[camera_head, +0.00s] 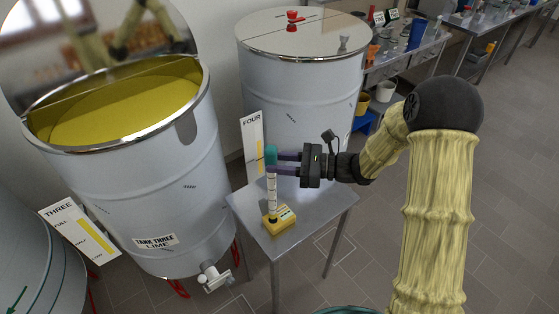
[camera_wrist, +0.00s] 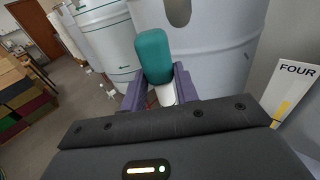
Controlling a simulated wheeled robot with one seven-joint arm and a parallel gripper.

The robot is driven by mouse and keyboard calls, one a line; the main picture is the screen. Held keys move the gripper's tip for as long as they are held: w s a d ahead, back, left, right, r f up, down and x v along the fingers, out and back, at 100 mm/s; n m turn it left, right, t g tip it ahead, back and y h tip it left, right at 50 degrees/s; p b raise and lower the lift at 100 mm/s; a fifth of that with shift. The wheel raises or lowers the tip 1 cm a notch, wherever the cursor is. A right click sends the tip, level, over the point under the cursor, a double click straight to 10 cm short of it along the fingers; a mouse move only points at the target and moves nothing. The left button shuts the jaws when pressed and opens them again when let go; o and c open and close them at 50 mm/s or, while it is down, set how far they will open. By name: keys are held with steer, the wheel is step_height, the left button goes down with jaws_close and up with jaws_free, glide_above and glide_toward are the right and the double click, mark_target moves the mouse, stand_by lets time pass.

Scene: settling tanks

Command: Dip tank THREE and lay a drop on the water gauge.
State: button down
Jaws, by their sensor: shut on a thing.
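Tank THREE (camera_head: 178,190) stands at left with its lid raised, a yellow liquid (camera_head: 120,105) inside and a label reading "TANK THREE LIME". My gripper (camera_head: 277,163) is shut on a dropper with a teal bulb (camera_head: 271,154) and a pale, marked stem (camera_head: 272,190). In the wrist view the teal bulb (camera_wrist: 153,56) stands up between my purple fingers. The stem points down at a small yellow device (camera_head: 279,221), perhaps the water gauge, on a steel stand. I cannot tell whether the stem's tip touches or sits in it.
The steel stand (camera_head: 308,215) is otherwise bare. Tank FOUR (camera_head: 300,80), lidded, stands behind it. Level boards THREE (camera_head: 80,230) and FOUR (camera_head: 252,140) flank the tanks. A tap (camera_head: 213,275) juts from tank THREE. A cluttered bench (camera_head: 405,62) is behind; floor at right is clear.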

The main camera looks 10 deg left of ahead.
mark_target(275, 149)
steer(key=shift+f, duration=0.6)
steer(key=shift+f+b, duration=0.4)
steer(key=shift+f, duration=0.05)
stand_by(1.9)
steer(key=shift+r, duration=0.1)
stand_by(0.5)
steer(key=shift+r+p, duration=2.75)
steer(key=shift+r, duration=0.75)
steer(key=shift+f, duration=0.1)
